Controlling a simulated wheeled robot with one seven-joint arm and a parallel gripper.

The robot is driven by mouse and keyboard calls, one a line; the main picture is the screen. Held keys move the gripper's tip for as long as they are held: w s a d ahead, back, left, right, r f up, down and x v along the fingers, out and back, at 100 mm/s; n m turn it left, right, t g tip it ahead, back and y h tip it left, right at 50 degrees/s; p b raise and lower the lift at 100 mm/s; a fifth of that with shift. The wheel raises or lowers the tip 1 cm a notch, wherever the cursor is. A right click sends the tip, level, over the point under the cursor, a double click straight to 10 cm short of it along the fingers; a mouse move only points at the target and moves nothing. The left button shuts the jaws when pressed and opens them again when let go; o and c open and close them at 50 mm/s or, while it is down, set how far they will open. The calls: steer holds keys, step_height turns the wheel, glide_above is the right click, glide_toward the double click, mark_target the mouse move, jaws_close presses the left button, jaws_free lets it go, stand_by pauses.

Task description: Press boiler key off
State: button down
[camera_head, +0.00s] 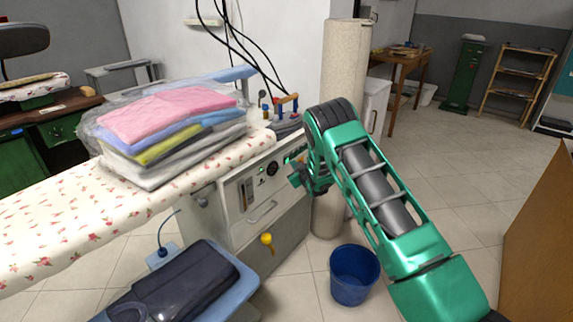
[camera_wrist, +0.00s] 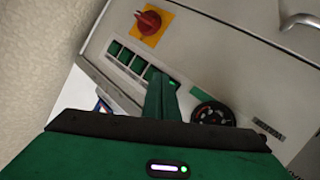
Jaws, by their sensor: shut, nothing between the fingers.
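The boiler's grey control panel (camera_head: 250,196) stands under the end of the ironing board. In the wrist view the panel (camera_wrist: 205,50) shows tilted, with a row of green rocker keys (camera_wrist: 125,57). Labels are too small to read, so I cannot tell which one is the boiler key. My gripper (camera_head: 297,177) is close in front of the panel's right part. In the wrist view my gripper (camera_wrist: 163,82) is shut and empty, its fingertips over the row's lower right end, hiding part of it. I cannot tell whether they touch a key.
A red rotary switch (camera_wrist: 149,22) on a yellow plate and a round gauge (camera_wrist: 212,114) flank the keys. The ironing board (camera_head: 60,225) carries folded clothes (camera_head: 170,115). A blue bucket (camera_head: 354,275) stands below my arm. A beige column (camera_head: 343,75) rises behind.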

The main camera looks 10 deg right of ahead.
steer(key=shift+a, duration=0.1)
steer(key=shift+w+a, duration=0.2)
steer(key=shift+w, duration=0.1)
steer(key=shift+w+a+r, duration=0.1)
steer(key=shift+w+a, duration=0.15)
steer(key=shift+w, duration=0.05)
stand_by(1.2)
steer(key=shift+s+d, duration=0.5)
steer(key=shift+s, duration=0.15)
steer(key=s+d, duration=0.1)
steer(key=s, duration=0.1)
steer(key=s+d, duration=0.2)
steer(key=shift+d, duration=0.1)
stand_by(0.5)
